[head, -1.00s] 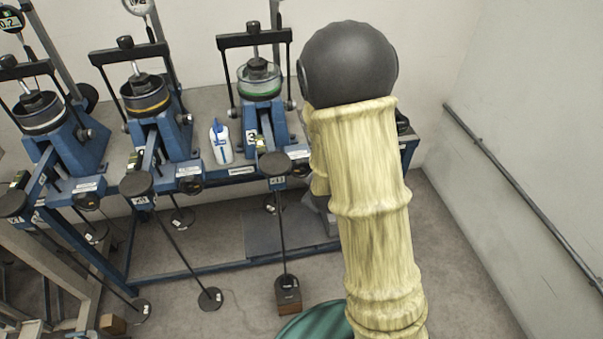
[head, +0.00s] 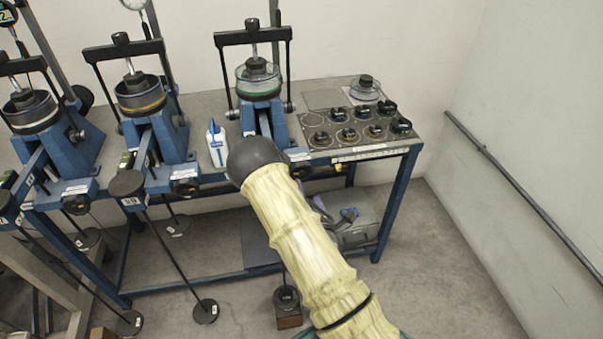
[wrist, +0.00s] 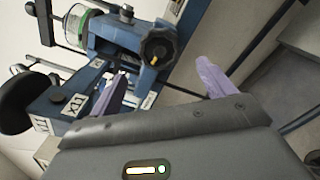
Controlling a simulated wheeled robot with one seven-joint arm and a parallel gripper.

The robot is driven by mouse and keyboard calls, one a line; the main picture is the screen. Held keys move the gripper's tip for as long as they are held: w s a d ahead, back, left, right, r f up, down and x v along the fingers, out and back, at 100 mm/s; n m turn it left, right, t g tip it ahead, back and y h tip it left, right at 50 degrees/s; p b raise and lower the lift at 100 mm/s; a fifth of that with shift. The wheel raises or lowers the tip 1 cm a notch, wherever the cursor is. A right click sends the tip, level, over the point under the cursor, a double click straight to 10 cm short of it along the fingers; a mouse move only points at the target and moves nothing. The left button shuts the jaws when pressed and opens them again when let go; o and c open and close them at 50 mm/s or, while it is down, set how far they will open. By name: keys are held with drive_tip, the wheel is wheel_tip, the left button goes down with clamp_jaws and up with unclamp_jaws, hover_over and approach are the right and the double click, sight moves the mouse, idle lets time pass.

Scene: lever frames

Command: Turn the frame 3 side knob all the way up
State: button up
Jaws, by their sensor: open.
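Frame 3 (head: 262,118) is the blue lever frame with the green-ringed clear dish (head: 258,80), at the right of the row in the head view. Its black side knob (head: 299,155) shows just right of my dark elbow. In the wrist view the round black side knob (wrist: 158,47) faces me on the blue frame. My gripper (wrist: 160,77) is open, with its pale purple fingers apart. The knob appears beyond the fingertips, between them in the picture, and nothing is held. My arm hides part of frame 3's lever and hanger in the head view.
A white and blue bottle (head: 217,144) stands left of frame 3. Two similar frames stand further left. Long weight hangers (head: 165,240) fill the floor side at left.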

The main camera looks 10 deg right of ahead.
sight(302, 174)
drive_tip(key=shift+w, duration=0.1)
drive_tip(key=w+p, duration=0.1)
drive_tip(key=w, duration=0.8)
drive_tip(key=shift+r, duration=0.1)
drive_tip(key=shift+w, duration=0.25)
drive_tip(key=shift+c, duration=0.6)
drive_tip(key=c, duration=1.1)
